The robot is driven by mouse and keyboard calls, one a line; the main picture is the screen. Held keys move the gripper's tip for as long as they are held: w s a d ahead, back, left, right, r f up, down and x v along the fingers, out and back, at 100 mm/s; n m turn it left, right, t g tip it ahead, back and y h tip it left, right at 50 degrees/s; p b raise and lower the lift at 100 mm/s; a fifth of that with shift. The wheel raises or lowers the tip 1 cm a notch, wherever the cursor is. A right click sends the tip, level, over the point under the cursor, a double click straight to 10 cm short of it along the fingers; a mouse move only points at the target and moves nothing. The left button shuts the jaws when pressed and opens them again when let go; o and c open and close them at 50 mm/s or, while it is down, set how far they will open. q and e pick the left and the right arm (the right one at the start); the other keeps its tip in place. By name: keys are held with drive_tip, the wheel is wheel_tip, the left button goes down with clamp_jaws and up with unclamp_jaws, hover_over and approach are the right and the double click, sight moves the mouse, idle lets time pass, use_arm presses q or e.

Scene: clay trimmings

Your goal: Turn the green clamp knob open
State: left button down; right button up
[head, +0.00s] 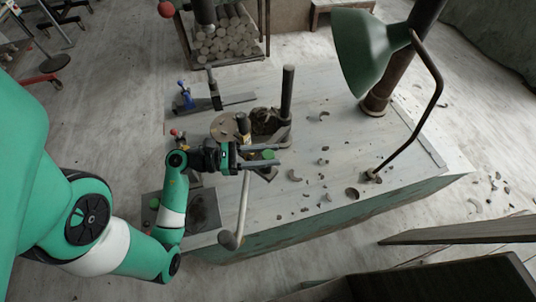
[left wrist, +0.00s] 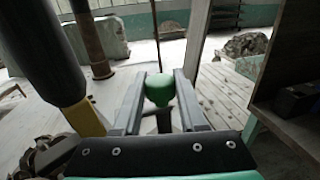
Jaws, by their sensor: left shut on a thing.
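The green clamp knob (head: 268,154) sits at the clamp near the middle of the workbench. My left gripper (head: 262,155) reaches in from the left with its two fingers around the knob. In the left wrist view, the knob (left wrist: 160,88) stands between the two fingers of my left gripper (left wrist: 160,84), which is shut on it. A dark stem shows below the knob. Part of the clamp is hidden by the gripper. My right gripper is not in view.
A grey bent lever (head: 243,205) hangs down beside the gripper. A dark upright post (head: 287,92) stands behind the knob. A green lamp (head: 362,50) on a brown column and a bent dark rod (head: 430,105) stand at the right. Clay trimmings (head: 295,175) lie on the bench.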

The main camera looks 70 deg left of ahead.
use_arm(q)
drive_tip(key=shift+m+g+h, duration=0.3)
drive_tip(key=shift+m+h, duration=0.3)
drive_tip(key=shift+h, duration=0.4)
drive_tip(key=shift+c, duration=2.3)
unclamp_jaws()
drive_tip(key=shift+y, duration=0.3)
